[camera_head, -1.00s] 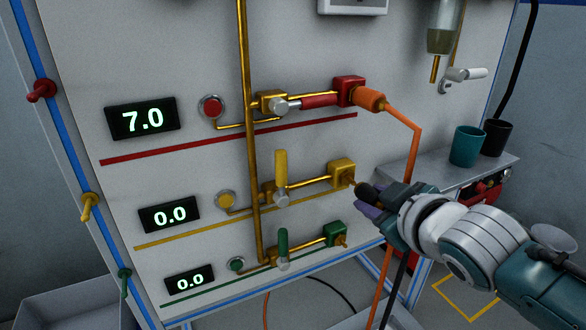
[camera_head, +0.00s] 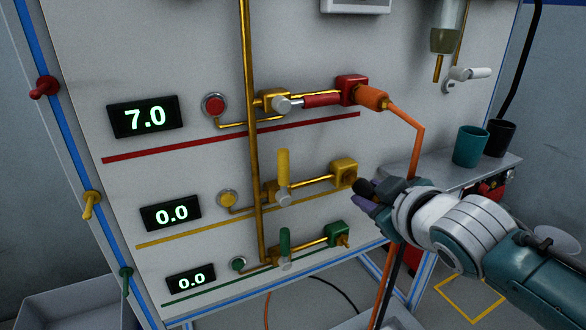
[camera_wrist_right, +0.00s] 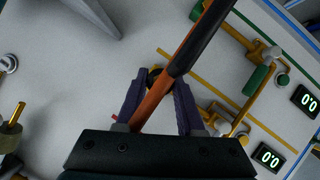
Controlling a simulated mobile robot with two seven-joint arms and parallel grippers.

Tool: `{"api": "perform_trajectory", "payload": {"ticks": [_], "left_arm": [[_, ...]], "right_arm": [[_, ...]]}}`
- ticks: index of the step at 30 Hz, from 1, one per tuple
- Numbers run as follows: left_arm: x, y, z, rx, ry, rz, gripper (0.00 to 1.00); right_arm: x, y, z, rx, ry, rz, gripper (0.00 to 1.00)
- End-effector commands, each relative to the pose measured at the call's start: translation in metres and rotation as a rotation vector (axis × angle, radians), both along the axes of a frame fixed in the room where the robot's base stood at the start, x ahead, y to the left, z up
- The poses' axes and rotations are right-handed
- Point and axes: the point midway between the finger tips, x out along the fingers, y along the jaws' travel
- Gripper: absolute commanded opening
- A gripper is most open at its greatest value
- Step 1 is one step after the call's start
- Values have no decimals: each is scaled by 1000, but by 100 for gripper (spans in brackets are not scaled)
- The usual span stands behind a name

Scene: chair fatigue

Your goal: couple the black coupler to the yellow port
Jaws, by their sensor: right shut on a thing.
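The yellow port (camera_head: 344,172) is a yellow block on the panel, at the right end of the middle brass pipe. My right gripper (camera_head: 370,194) is shut on the black coupler (camera_head: 362,187), whose dark end points at the port's front. The coupler's end overlaps the port's outlet in the head view, so I cannot tell whether they touch. In the right wrist view, the purple fingers (camera_wrist_right: 158,100) close around the coupler, which is mostly hidden behind an orange and a black hose. My left gripper is not in view.
An orange coupler (camera_head: 371,97) sits on the red port (camera_head: 352,88) above, its orange hose (camera_head: 418,150) hanging behind my right gripper. The green port (camera_head: 337,235) is below. A shelf (camera_head: 440,180) with a teal cup (camera_head: 469,146) and a black cup (camera_head: 499,137) stands right.

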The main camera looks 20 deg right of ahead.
Motion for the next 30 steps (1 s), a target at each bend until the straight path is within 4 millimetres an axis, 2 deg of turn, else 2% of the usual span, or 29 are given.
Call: {"api": "perform_trajectory", "payload": {"ticks": [17,18,27,30], "left_arm": [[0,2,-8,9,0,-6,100],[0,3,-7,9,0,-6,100],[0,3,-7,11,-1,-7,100],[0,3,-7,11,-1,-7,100]], "right_arm": [[15,1,0,-1,-2,1,0],[15,1,0,-1,-1,1,38],[15,1,0,-1,0,0,72],[15,1,0,-1,0,0,72]]}}
